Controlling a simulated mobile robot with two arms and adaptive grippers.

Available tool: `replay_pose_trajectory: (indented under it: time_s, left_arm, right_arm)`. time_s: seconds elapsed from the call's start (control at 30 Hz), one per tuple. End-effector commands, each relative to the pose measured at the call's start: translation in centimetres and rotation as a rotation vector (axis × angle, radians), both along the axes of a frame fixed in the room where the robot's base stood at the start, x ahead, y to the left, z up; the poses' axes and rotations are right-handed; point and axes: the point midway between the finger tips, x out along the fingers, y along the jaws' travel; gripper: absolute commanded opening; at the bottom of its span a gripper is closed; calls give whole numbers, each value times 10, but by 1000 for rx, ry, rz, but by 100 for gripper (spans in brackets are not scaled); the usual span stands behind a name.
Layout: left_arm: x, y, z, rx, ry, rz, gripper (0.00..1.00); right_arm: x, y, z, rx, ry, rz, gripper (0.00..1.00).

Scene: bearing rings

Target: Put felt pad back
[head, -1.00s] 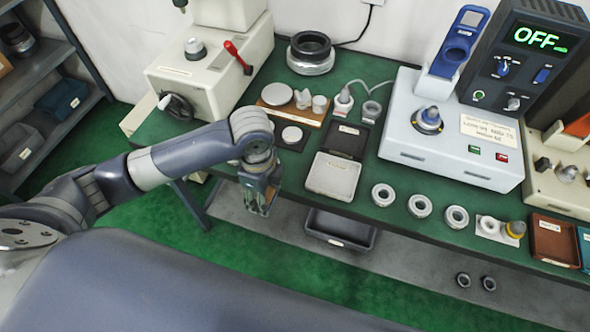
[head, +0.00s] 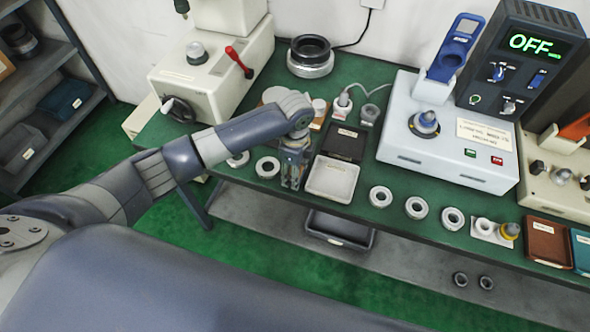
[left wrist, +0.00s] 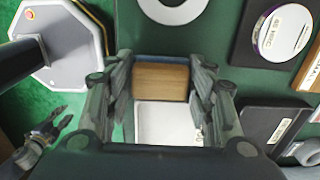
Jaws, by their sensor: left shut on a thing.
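My left gripper (head: 288,184) is over the front part of the green bench, just left of a shallow box with a white inside (head: 331,180). In the left wrist view the left gripper (left wrist: 160,85) is shut on a brown rectangular pad (left wrist: 160,78), seemingly the felt pad. The pad's underside is hidden. The box's white inside also shows below it in the left wrist view (left wrist: 165,125). My right gripper (left wrist: 66,119) shows small at the lower left of the left wrist view, fingers apart and empty. It is outside the head view.
A ring (head: 267,167) lies left of the left gripper, and a black lid or case (head: 343,142) lies behind the white-lined box. Several rings stand along the bench's front right, including one ring (head: 381,197). A grey tester (head: 440,150) stands behind them.

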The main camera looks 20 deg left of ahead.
Motion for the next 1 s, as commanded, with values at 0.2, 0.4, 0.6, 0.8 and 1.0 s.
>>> replay_pose_trajectory:
  time_s: [0.2,0.4,0.6,0.8,1.0]
  left_arm:
    - [1,-1,-10,-2,-4,0,27]
    - [1,0,-11,-2,-4,0,27]
    - [1,-1,-13,-2,-4,0,70]
    - [1,0,-13,-2,-4,0,70]
    - [1,0,-9,-2,-5,0,70]
  right_arm:
    - [0,-5,4,-5,0,-2,37]
    - [0,-5,3,-6,0,-3,37]
    - [0,-5,3,-6,0,-3,37]
    - [0,-4,3,-5,0,-2,37]
    - [0,-3,4,-4,-1,-2,37]
